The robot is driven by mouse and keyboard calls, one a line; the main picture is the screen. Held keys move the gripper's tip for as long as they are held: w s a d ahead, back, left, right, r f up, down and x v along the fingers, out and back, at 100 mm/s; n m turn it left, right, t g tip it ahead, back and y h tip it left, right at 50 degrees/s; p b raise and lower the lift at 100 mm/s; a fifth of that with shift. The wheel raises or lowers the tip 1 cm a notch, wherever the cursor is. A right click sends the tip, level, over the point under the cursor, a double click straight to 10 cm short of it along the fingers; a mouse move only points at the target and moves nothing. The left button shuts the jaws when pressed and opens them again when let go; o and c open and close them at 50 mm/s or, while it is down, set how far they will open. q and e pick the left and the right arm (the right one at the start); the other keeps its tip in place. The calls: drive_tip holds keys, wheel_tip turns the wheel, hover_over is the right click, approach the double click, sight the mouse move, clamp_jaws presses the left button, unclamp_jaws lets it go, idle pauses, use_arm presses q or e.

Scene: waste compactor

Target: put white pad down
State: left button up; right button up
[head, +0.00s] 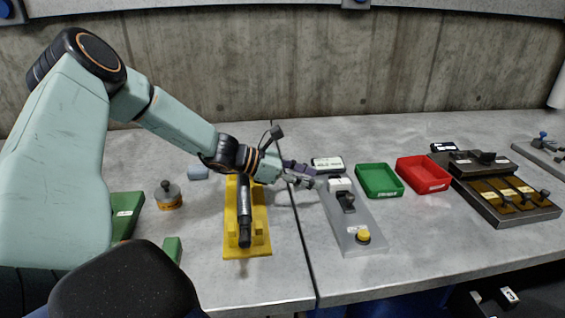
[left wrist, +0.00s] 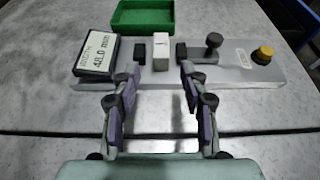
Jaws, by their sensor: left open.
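The white pad (left wrist: 160,52) is a small white block on the grey measuring fixture (left wrist: 235,72), between two black jaws. I cannot tell whether the jaws touch it. In the head view the pad (head: 340,184) shows at the far end of the fixture (head: 352,228). My left gripper (head: 308,176) is open, with its fingers pointing at the fixture. In the left wrist view its two fingers (left wrist: 158,82) stand apart on either side, short of the pad, with nothing between them. My right gripper does not show.
A readout (left wrist: 97,55) showing about 48.0 mm stands beside the pad. Green (head: 379,180) and red (head: 423,175) trays stand right of the fixture. A yellow stand (head: 258,247) holding a black tool is below my left arm. A seam crosses the table.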

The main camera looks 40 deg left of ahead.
use_arm(q)
drive_tip(key=p+v, duration=0.2)
drive_tip(key=v, duration=0.1)
drive_tip(key=shift+s+a+r, duration=0.1)
drive_tip(key=shift+s+r, duration=0.1)
drive_tip(key=shift+r, duration=0.2)
drive_tip(key=p+v, duration=0.2)
drive_tip(key=shift+a+p, duration=0.1)
drive_tip(key=shift+p, duration=0.3)
drive_tip(key=shift+p+v, duration=1.05)
drive_tip(key=shift+v, duration=0.05)
drive_tip(key=shift+s+f, duration=0.15)
drive_tip(key=shift+f, duration=0.05)
drive_tip(key=shift+r, duration=0.15)
